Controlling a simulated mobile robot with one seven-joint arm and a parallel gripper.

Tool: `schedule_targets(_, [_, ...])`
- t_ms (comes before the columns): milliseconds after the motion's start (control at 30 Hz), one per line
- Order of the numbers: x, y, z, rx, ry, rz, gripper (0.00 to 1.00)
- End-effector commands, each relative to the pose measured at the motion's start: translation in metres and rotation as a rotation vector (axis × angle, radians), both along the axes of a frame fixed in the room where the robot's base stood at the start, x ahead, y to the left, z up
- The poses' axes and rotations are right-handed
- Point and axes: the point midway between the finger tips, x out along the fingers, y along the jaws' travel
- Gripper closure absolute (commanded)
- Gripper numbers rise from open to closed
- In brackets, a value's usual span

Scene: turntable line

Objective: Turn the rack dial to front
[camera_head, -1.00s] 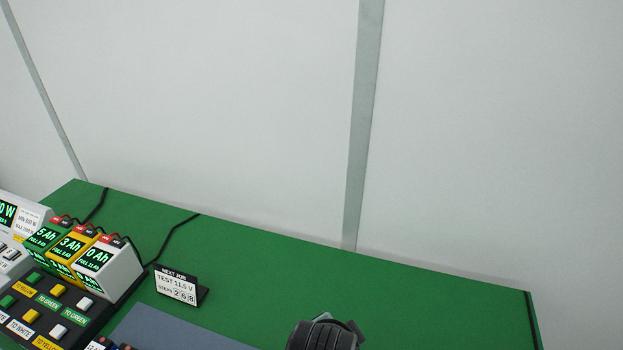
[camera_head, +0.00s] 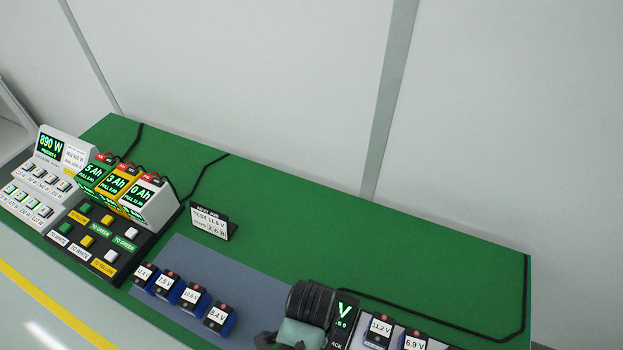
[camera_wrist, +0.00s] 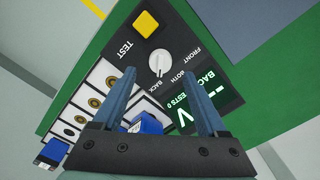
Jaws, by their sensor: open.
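The rack dial (camera_wrist: 160,63) is a round white knob on a dark panel in the wrist view, with FRONT, BOTH and BACK printed around it. Its ridge appears to lie toward BACK, and the partly visible rack display (camera_wrist: 194,112) also seems to read BACK. My gripper (camera_wrist: 158,68) is open, with one finger on each side of the dial in the picture; I cannot tell whether they touch it. In the head view my wrist hides the dial, and part of the rack display (camera_head: 343,318) shows beside it.
A yellow TEST button (camera_wrist: 146,23) is beside the dial. A blue cell (camera_wrist: 148,122) shows between my fingers, in the rack. Several labelled cells (camera_head: 190,295) stand on the grey mat (camera_head: 235,270). A NEXT JOB sign (camera_head: 210,222) stands behind. The green bench's back right is mostly clear.

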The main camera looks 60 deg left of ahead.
Motion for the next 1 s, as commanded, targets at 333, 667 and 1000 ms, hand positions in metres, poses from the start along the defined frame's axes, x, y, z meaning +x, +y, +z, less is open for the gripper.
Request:
schedule_targets(333, [0.000,0.000,-0.043,0.000,0.000,0.000,0.25])
schedule_targets(667, [0.000,0.000,-0.046,0.002,-0.002,0.000,0.25])
schedule_targets(1000, [0.001,0.000,-0.046,0.002,-0.002,0.000,0.82])
